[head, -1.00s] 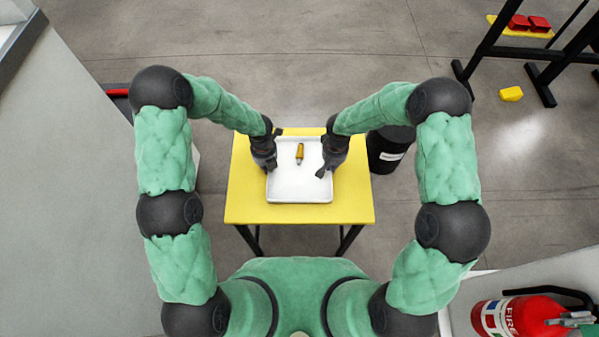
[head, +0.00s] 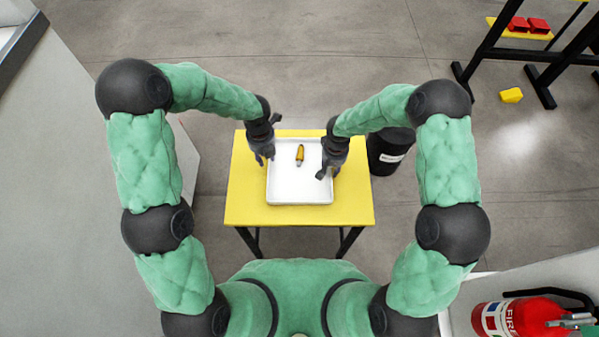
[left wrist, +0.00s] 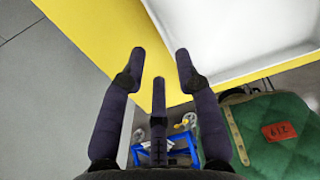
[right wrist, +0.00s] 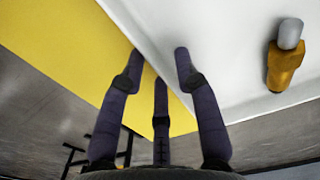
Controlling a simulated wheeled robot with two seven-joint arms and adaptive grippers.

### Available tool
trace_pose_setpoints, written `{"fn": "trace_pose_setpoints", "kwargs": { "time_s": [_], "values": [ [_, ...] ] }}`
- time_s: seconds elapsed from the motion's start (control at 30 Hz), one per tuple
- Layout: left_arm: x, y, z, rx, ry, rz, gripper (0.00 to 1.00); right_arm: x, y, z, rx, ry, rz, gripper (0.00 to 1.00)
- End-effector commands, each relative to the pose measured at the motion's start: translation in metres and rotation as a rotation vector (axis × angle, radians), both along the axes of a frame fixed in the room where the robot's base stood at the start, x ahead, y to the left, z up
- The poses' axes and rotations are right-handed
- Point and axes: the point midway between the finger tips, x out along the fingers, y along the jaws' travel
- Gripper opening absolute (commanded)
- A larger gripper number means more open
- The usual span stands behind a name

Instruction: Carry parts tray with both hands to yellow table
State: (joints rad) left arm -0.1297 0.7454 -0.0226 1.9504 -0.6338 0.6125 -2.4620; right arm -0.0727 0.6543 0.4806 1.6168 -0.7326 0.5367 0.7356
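The white parts tray (head: 300,190) rests flat on the yellow table (head: 245,205), with one yellow-and-grey part (head: 300,155) lying in it. My left gripper (head: 263,158) is open by the tray's left side. In the left wrist view its fingers (left wrist: 160,58) are empty, over the yellow tabletop, apart from the tray wall (left wrist: 225,80). My right gripper (head: 325,172) is at the tray's right side. In the right wrist view its fingers (right wrist: 160,58) are spread, one on each side of the tray's wall (right wrist: 150,50); I cannot tell whether they touch it.
A black bin (head: 388,152) stands right of the table. A dark-legged stand (head: 490,50) is at the upper right, with a yellow block (head: 511,95) on the floor. A fire extinguisher (head: 525,318) is at the lower right. A grey surface (head: 75,200) fills the left side.

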Motion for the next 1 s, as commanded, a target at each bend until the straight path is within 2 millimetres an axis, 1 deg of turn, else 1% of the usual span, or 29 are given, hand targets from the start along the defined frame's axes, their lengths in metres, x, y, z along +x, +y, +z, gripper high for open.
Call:
{"fn": "trace_pose_setpoints", "kwargs": {
  "time_s": [0.03, 0.2, 0.37, 0.47, 0.57, 0.8, 1.0],
  "values": [
    [0.000, 0.000, 0.010, -0.001, -0.003, 0.000, 0.32, 0.000, 0.000, 0.000, 0.000, 0.000, 0.000, 0.32],
    [0.000, 0.000, 0.028, 0.000, -0.001, 0.000, 0.32, 0.000, 0.000, 0.000, 0.000, 0.000, 0.000, 0.32],
    [0.000, 0.000, 0.035, 0.000, 0.001, 0.000, 0.32, 0.000, 0.000, 0.003, 0.000, -0.001, 0.000, 0.32],
    [0.000, 0.000, 0.036, 0.000, 0.001, -0.001, 0.32, 0.001, 0.000, 0.011, -0.001, -0.003, 0.000, 0.32],
    [0.000, 0.000, 0.036, 0.000, 0.001, -0.001, 0.32, 0.002, 0.000, 0.027, 0.000, -0.005, -0.001, 0.32],
    [0.000, 0.000, 0.036, 0.000, 0.001, 0.000, 0.32, 0.002, 0.000, 0.075, 0.000, -0.005, -0.001, 0.32],
    [0.000, 0.000, 0.035, 0.000, 0.001, 0.000, 0.32, 0.001, 0.000, 0.105, 0.000, -0.002, -0.001, 0.32]
  ]
}}
